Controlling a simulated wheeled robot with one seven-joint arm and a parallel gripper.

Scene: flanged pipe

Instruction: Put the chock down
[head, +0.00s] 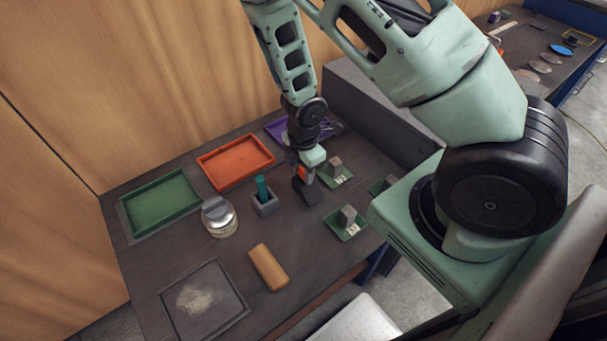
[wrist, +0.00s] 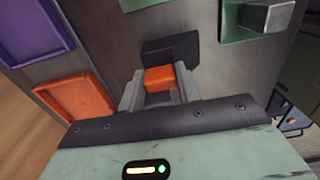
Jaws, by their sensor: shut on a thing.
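The chock (head: 306,191) is a dark wedge-like block with an orange grip part. In the wrist view the dark block (wrist: 172,50) lies beyond the fingertips, and its orange part sits between the two grey fingers. My gripper (head: 303,174) is shut on that orange part and points down at the table. The chock is at or just above the dark tabletop, right of the grey holder. I cannot tell whether its underside touches. The fingers are mostly hidden in the head view.
A grey holder with a green item (head: 264,201) stands just left of the chock. Green trays with grey blocks (head: 347,222) lie to the right. An orange tray (head: 236,163), a green tray (head: 160,203), a jar (head: 219,217) and a wooden block (head: 268,267) are also on the table.

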